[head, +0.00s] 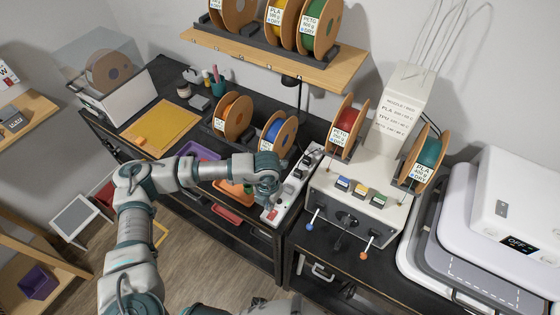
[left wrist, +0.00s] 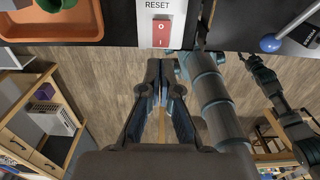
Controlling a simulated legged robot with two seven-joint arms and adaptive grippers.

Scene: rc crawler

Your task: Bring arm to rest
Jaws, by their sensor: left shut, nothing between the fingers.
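My left arm (head: 140,225) reaches in from the lower left in the head view and bends right across the front of the bench. Its gripper (head: 268,197) is beside the near end of a white switch strip (head: 297,178). In the left wrist view the gripper's two dark fingers (left wrist: 160,80) are together with nothing between them. They point toward a red rocker switch (left wrist: 161,33) marked RESET on the strip, with a gap of floor showing around them.
An orange tray (left wrist: 50,30) lies left of the strip in the wrist view. A grey machine (head: 355,205) with coloured levers stands right of the gripper. A white printer-like unit (head: 505,215) is farther right. Spools (head: 232,118) stand behind. Open floor (head: 190,275) lies below the bench.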

